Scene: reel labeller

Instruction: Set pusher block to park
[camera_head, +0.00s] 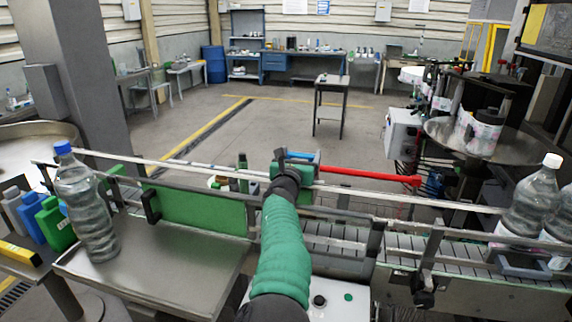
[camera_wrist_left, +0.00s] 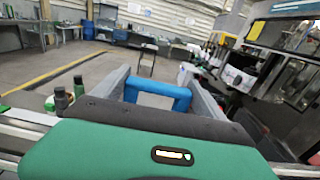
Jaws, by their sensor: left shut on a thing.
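My left gripper (camera_head: 297,160) is at the far guide rail of the conveyor, at the end of my green-sleeved arm. It is shut on a blue U-shaped handle, which shows in the left wrist view (camera_wrist_left: 158,90) between its two grey fingers. In the head view the blue handle (camera_head: 300,154) is partly hidden by the gripper. A red rod (camera_head: 370,175) runs right from beside the gripper. The pusher block itself cannot be told apart clearly; the handle seems to belong to it. My right gripper is not in view.
A large bottle with a blue cap (camera_head: 88,205) stands on the left metal plate (camera_head: 155,262). Bottles with white caps (camera_head: 535,195) stand at the conveyor's right end. A green panel (camera_head: 200,208) stands left of my arm. The labelling machine (camera_head: 480,130) is at right.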

